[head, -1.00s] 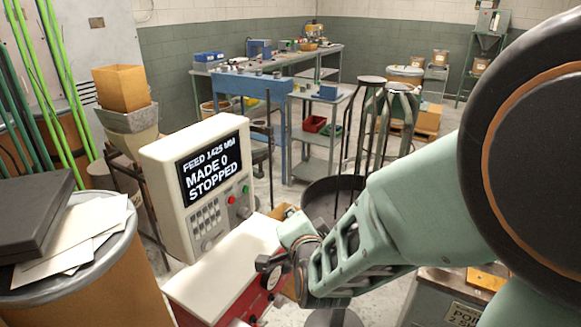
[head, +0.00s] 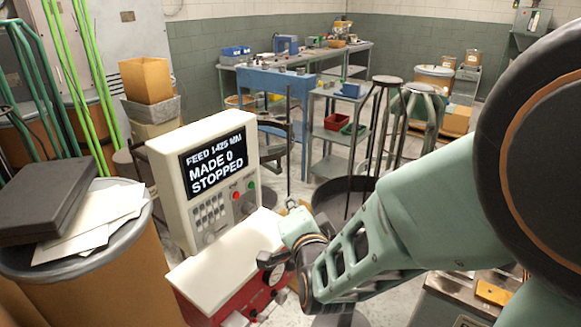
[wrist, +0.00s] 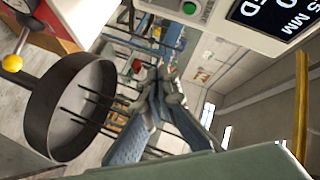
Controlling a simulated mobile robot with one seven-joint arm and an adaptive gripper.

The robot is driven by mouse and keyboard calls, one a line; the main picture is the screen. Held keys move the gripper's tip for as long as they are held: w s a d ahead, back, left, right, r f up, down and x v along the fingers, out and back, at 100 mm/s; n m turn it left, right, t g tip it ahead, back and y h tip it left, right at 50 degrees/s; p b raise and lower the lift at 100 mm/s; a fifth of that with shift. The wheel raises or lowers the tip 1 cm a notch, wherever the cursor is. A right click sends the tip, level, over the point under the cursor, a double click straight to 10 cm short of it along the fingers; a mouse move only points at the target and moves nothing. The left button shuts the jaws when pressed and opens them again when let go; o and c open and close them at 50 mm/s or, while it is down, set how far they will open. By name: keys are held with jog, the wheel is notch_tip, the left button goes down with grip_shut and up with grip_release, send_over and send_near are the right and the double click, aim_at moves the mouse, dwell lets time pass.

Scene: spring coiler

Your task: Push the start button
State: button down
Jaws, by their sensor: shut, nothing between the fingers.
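The control box (head: 165,165) is cream, with a black screen (head: 213,164) reading "FEED 1425 MM, MADE 0, STOPPED". A green button (head: 251,185) sits on its face, right of the screen's lower edge, beside a small red button (head: 235,196). Neither button carries a label I can read. The green button also shows at the top of the wrist view (wrist: 189,8). My gripper (head: 264,258) is shut and empty, lower than the green button and apart from it, near the red machine's right edge. In the wrist view my gripper (wrist: 160,82) points past the box.
The red machine (head: 225,300) with a white top stands below the box. A dark round pan (head: 345,190) is behind my arm. A drum (head: 90,280) with papers and a black case stands at left. Benches and stools fill the back. Clear floor shows between.

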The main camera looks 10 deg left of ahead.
aim_at(252, 185)
jog(key=w+a+p, duration=0.1)
jog(key=w+a, duration=0.2)
jog(key=a, duration=0.5)
jog(key=shift+w+p, duration=0.2)
jog(key=shift+p, duration=0.1)
jog(key=shift+a, duration=0.1)
dwell(1.2)
jog(key=shift+w+a+b, duration=0.15)
jog(key=shift+a+b, duration=0.15)
jog(key=shift+b, duration=0.05)
jog(key=shift+w+a, duration=0.15)
jog(key=shift+a, duration=0.25)
dwell(0.8)
jog(key=shift+d+b, duration=0.1)
jog(key=shift+b, duration=0.25)
jog(key=shift+s+d+b, duration=0.35)
jog(key=shift+d+b, duration=0.1)
jog(key=shift+d, duration=0.2)
